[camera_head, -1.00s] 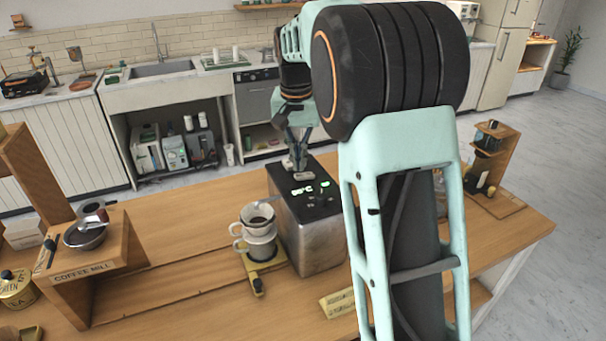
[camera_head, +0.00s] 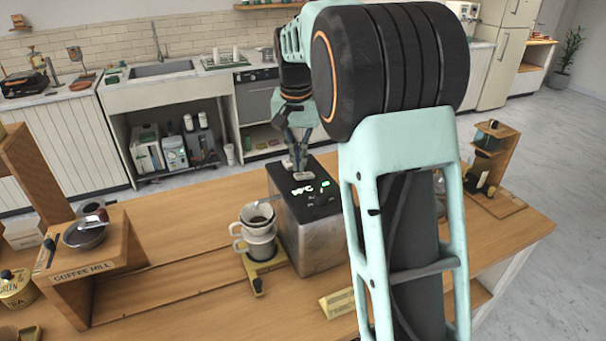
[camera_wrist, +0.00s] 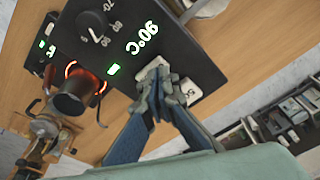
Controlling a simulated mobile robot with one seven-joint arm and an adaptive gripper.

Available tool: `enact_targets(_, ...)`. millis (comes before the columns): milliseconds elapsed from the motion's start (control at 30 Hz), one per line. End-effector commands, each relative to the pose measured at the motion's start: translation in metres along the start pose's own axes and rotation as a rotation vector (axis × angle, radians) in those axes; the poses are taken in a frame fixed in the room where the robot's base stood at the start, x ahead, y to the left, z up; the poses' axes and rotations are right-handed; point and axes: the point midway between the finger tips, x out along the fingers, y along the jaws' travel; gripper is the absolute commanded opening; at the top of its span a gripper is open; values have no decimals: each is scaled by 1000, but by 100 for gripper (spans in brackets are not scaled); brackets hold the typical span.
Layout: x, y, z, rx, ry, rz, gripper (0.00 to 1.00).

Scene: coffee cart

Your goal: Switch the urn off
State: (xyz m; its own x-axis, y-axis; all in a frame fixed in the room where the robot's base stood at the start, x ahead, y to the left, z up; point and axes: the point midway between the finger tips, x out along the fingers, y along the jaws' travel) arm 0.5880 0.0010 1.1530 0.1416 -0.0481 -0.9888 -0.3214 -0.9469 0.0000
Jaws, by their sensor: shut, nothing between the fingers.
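The urn (camera_head: 313,240) is a steel-sided box with a black top on the wooden counter. In the wrist view its top (camera_wrist: 135,20) shows a glowing green 90°C readout, a numbered dial (camera_wrist: 95,28) and a small lit green light (camera_wrist: 112,69). A pale square switch (camera_wrist: 188,90) lies on the top near its edge. My gripper (camera_head: 300,174) is over the far part of the urn's top. In the wrist view my gripper (camera_wrist: 157,80) is shut and empty, its fingertips beside the pale switch. I cannot tell whether they touch it.
A coffee dripper on a server (camera_head: 258,225) stands close to the urn's left side. My arm hides the counter right of the urn.

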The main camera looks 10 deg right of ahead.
Motion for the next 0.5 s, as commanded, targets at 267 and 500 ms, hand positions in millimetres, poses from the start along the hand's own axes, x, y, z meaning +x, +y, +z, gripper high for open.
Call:
enact_targets(267, 5, 0, 1, 0, -1, 0, 0)
enact_targets(500, 9, 0, 2, 0, -1, 0, 0)
